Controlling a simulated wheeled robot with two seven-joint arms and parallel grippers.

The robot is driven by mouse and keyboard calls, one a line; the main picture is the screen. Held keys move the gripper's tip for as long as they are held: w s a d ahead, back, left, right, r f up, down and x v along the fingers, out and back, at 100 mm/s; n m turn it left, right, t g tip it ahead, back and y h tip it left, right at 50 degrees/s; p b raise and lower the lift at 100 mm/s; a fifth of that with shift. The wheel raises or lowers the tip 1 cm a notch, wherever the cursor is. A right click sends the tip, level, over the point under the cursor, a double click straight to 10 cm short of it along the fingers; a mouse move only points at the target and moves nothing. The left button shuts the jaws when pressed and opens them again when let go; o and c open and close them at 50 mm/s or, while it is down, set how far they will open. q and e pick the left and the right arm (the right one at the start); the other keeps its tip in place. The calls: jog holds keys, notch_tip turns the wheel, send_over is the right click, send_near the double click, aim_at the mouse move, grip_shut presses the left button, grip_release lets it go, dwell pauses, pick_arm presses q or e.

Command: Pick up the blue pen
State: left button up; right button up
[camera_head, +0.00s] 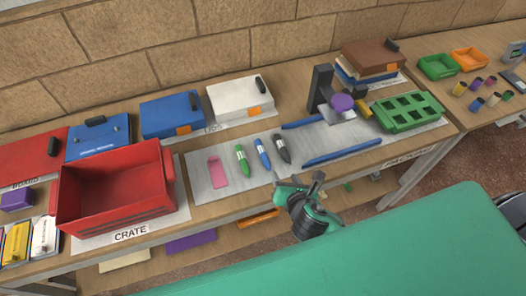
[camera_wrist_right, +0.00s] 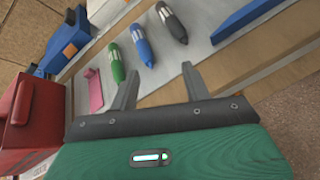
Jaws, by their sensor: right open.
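The blue pen (camera_head: 262,154) lies on a light grey sheet on the bench, between a green pen (camera_head: 242,159) and a dark grey pen (camera_head: 282,148). In the right wrist view the blue pen (camera_wrist_right: 142,45) lies beyond the fingertips, between the green pen (camera_wrist_right: 116,63) and the dark pen (camera_wrist_right: 174,25). My right gripper (camera_head: 297,184) is at the bench's front edge, in front of the pens. In the right wrist view its two fingers (camera_wrist_right: 158,82) are spread and empty, apart from the pens. My left gripper is not in view.
A red crate (camera_head: 82,222) stands to the left, and a pink piece (camera_head: 217,172) lies left of the pens. Blue bars (camera_head: 342,153) lie to the right, before a green rack (camera_head: 408,112). Boxes line the back. A green surface (camera_head: 400,255) fills the lower right.

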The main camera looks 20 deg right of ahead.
aim_at(264, 154)
jog(key=n, duration=0.1)
jog(key=a+n, duration=0.1)
jog(key=n, duration=0.1)
jog(key=r+n+t+y, duration=0.1)
jog(key=n, duration=0.1)
jog(key=shift+w+a+r, duration=0.1)
jog(key=shift+w+a, duration=0.1)
jog(key=shift+w, duration=0.2)
jog(key=shift+w+n, duration=0.25)
jog(key=shift+n, duration=0.05)
jog(key=p+x, duration=0.1)
jog(key=x, duration=0.7)
jog(key=shift+w+a, duration=0.1)
jog(key=shift+a, duration=0.05)
jog(key=shift+a+p+x, duration=0.2)
jog(key=shift+p+x, duration=0.3)
jog(key=shift+x, duration=2.1)
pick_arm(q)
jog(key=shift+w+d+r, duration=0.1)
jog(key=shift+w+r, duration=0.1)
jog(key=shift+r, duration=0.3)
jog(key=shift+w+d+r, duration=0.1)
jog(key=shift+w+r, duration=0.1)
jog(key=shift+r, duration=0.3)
pick_arm(e)
grip_shut()
